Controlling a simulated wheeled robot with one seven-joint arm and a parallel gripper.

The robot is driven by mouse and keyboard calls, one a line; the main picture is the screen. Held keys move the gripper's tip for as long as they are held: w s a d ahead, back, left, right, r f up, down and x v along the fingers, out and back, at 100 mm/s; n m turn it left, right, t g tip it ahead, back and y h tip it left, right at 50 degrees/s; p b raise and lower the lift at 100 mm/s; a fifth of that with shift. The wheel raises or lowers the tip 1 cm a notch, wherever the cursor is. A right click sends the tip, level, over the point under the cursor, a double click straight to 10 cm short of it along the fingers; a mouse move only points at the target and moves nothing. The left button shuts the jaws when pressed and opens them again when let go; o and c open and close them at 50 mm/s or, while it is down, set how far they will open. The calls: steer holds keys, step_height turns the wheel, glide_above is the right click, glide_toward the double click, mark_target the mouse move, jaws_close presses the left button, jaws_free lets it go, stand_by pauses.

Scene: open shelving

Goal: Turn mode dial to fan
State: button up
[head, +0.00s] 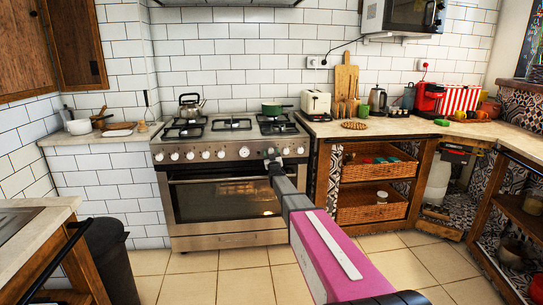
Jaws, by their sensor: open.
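The stove (230,240) stands against the white tiled wall, with a row of several round knobs along its steel front panel. Labels on the knobs are too small to read, so I cannot tell which one is the mode dial. My gripper (270,154) is at the end of my arm in front of the right part of the panel, just right of the darker dial. It looks open with nothing held. Its fingertips are small, and I cannot tell whether they touch a knob.
The oven door (200,205) below the panel is shut. A kettle (190,108) and a green pot (272,109) stand on the hob. A counter with wicker drawers (370,209) is to the right. A dark bin (112,260) stands at left. The tiled floor in front is clear.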

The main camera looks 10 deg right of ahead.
steer(key=c, duration=0.9)
steer(key=shift+m, duration=0.4)
steer(key=shift+r+m+g+h, duration=0.1)
steer(key=shift+m+g+h, duration=1)
steer(key=shift+m, duration=3.35)
steer(key=shift+r+m+g+h, duration=0.1)
steer(key=shift+m+g+h, duration=1)
steer(key=shift+m, duration=3.3)
steer(key=shift+r+m+g+h, duration=0.1)
steer(key=shift+m+g+h, duration=1)
steer(key=shift+m, duration=3.35)
steer(key=shift+g+y, duration=0.4)
